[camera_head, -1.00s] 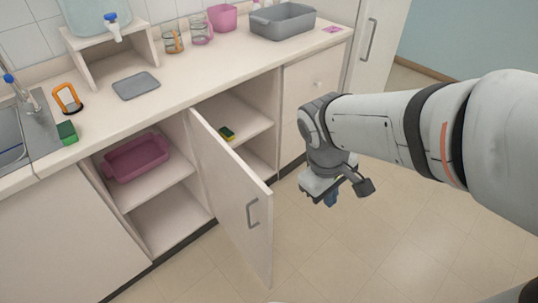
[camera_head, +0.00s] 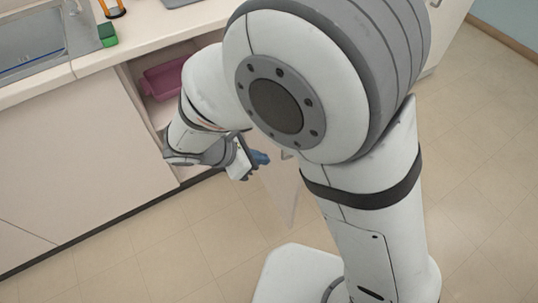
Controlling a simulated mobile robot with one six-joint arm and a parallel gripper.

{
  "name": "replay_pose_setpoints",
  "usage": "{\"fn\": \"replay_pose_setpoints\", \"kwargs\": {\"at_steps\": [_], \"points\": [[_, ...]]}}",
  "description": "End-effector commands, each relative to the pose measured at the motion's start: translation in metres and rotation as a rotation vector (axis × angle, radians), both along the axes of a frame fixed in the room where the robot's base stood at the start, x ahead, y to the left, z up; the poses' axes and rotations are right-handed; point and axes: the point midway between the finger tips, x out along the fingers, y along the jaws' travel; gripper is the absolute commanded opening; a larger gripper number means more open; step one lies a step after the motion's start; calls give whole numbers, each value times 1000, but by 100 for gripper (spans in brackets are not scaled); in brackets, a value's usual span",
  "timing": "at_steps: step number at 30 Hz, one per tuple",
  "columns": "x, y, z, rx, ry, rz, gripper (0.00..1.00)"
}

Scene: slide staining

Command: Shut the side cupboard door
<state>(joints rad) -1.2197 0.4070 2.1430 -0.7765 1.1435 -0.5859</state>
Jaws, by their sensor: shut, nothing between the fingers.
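The side cupboard door (camera_head: 284,193) stands open, jutting out from the cabinet front into the room. My arm covers most of it; its lower part and a bit of its grey handle (camera_head: 288,154) show. My gripper (camera_head: 262,158), with blue fingertips, is shut and empty. It is in front of the cabinet, at the door's left edge in the picture. I cannot tell whether it touches the door. The cupboard opening (camera_head: 158,113) shows to the left of my arm, with a pink bin (camera_head: 163,80) on its shelf.
The counter (camera_head: 150,42) runs above the cabinets, with a sink (camera_head: 30,50), a green sponge (camera_head: 107,35) and an orange-handled item (camera_head: 112,8) on it. A closed cabinet front (camera_head: 80,160) is at the left. The tiled floor (camera_head: 190,250) is clear in front.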

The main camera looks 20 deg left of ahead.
Motion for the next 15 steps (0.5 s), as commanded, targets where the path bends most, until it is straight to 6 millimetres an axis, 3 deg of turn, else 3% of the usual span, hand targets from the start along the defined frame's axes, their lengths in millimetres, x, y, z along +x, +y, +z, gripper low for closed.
{"fn": "replay_pose_setpoints", "kwargs": {"at_steps": [11, 15], "points": [[39, -42, -59, -2, 3, -5, 0], [54, -58, -57, 2, 0, -6, 0]]}}
